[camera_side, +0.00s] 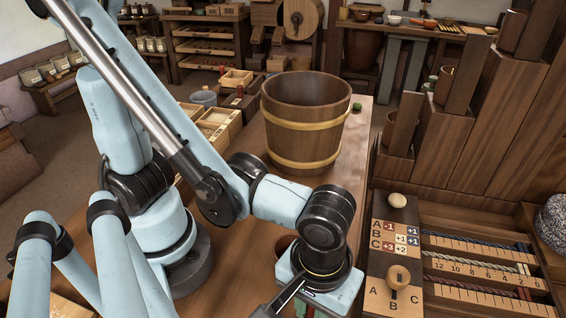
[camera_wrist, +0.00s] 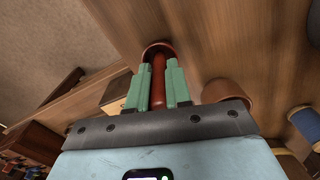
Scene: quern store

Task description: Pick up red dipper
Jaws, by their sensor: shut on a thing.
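The red dipper (camera_wrist: 158,83) is in the wrist view, with its red handle between the two green fingers of my gripper (camera_wrist: 161,80). The fingers are shut on the handle. The dipper's rounded, cup-like end (camera_wrist: 158,47) shows just past the fingertips, against the wooden table (camera_wrist: 215,35). I cannot tell whether it touches the table. In the side view my wrist hides the dipper and most of the fingers; only a little green (camera_side: 301,306) shows below the wrist.
A brown cup (camera_wrist: 228,90) stands right of the fingers in the wrist view, close by. A large wooden bucket (camera_side: 304,120) stands on the table behind my wrist. A board with letters and pegs (camera_side: 393,240) lies to the right. Open trays (camera_side: 222,122) are at the left.

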